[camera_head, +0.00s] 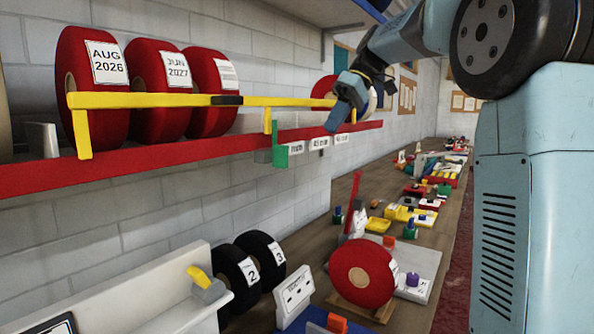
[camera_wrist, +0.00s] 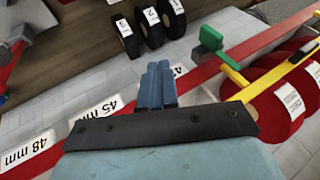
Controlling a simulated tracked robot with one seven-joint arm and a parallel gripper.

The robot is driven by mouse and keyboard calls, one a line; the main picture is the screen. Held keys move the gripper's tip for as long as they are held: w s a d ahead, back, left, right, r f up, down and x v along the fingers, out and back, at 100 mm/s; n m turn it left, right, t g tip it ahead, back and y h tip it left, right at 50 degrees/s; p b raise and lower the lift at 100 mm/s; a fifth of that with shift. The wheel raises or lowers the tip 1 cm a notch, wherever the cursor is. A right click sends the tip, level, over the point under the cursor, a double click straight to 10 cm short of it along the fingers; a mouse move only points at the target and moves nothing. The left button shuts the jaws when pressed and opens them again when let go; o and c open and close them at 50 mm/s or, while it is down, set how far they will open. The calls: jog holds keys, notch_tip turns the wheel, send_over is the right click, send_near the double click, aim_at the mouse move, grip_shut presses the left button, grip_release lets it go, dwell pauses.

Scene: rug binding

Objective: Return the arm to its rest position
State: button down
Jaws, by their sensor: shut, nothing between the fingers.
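My gripper (camera_head: 340,114) is in front of the right part of the red shelf in the head view, at the upper middle. Its blue fingers are together with nothing between them. In the wrist view my gripper (camera_wrist: 161,70) points toward the bench, with the fingers side by side. My blue arm reaches in from the upper right of the head view. It partly hides a red roll (camera_head: 322,91) behind the gripper. Whether the fingers touch the shelf front cannot be told.
The red shelf (camera_head: 50,178) carries several red rolls (camera_head: 160,92) behind a yellow bar (camera_head: 165,100), with a green block (camera_head: 281,156) at its edge. Below, black rolls (camera_head: 262,256) and a red roll (camera_head: 362,273) stand on the cluttered bench (camera_head: 402,310).

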jog(key=s+d+f+m+t+h, duration=0.3)
jog(key=s+d+f+m, duration=0.1)
jog(key=s+f, duration=0.7)
jog(key=s+d+f+m+t+h, duration=0.3)
jog(key=s+f, duration=0.7)
jog(key=s, duration=0.6)
jog(key=shift+s+d+f+m+t, duration=0.15)
jog(key=shift+d+f+m+t, duration=0.4)
jog(key=shift+m, duration=0.85)
jog(key=shift+d+r, duration=0.1)
jog(key=shift+r, duration=0.05)
